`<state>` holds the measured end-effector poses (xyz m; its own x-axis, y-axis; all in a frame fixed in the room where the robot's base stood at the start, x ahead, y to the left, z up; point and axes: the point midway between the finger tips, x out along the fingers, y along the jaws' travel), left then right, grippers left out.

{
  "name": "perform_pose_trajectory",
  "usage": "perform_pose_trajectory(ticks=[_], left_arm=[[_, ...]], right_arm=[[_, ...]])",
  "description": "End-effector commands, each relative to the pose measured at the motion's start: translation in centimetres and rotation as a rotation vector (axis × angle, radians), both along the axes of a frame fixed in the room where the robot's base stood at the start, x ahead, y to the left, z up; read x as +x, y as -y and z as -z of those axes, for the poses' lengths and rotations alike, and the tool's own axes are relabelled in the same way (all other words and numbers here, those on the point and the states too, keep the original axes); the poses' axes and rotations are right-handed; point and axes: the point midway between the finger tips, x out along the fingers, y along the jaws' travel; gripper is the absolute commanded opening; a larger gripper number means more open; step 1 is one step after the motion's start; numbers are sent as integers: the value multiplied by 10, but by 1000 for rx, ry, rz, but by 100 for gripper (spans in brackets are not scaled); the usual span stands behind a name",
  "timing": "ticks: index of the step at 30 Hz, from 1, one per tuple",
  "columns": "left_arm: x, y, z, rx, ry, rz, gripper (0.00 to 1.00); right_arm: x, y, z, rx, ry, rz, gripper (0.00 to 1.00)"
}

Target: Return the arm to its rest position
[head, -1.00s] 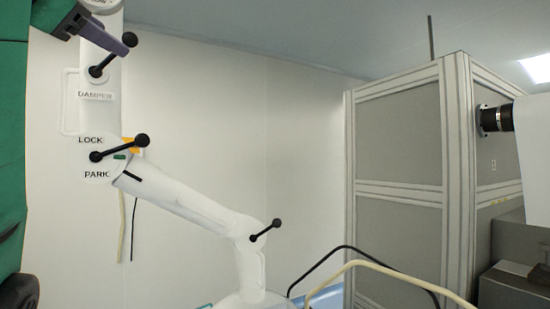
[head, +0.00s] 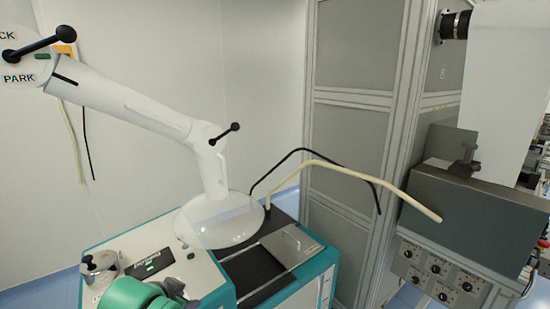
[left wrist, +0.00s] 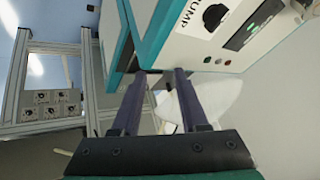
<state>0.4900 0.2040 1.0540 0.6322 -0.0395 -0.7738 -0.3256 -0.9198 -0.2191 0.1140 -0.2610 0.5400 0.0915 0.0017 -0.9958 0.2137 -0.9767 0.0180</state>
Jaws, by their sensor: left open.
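A white jointed arm (head: 128,103) comes in from the upper left of the head view and slopes down to the right. Its upper joint has a black knobbed lever (head: 28,46) beside the word PARK; part of the lettering is cut off. A second black lever (head: 224,133) sits at its lower joint. Its clear hood (head: 232,222) hangs over the teal and white cart. My left gripper (head: 183,296) is low in the head view, in front of the cart, apart from the white arm. In the left wrist view its two dark fingers (left wrist: 160,73) are spread, with nothing between them. My right gripper does not show.
The cart (head: 206,272) carries a metal pot (head: 101,268) and a metal plate (head: 292,246). Black and cream hoses (head: 345,170) arch to the right. A grey cabinet (head: 352,139) and a control panel with knobs (head: 437,271) stand on the right.

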Motion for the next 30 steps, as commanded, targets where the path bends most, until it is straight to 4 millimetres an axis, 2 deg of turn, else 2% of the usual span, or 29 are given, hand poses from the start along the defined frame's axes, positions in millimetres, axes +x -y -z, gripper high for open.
perform_pose_trajectory(ticks=[1,3,6,9,15,23,26,29,30], left_arm=[[-23,-2,28,-23,-59,-23,44],[-52,-5,56,-45,-123,-55,44],[-88,-10,86,-68,-198,-98,44],[-122,-15,108,-82,-265,-140,44],[-186,-26,138,-94,-382,-218,44],[-175,-23,237,-86,-426,-215,44],[-179,-23,283,-82,-446,-211,44],[-191,-24,336,-76,-470,-208,44],[-199,-25,360,-73,-481,-208,44]], right_arm=[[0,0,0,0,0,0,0],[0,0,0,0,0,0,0],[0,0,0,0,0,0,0],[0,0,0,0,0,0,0],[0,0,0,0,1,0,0],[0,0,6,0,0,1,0],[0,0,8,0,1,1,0],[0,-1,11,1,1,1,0],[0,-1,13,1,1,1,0]])
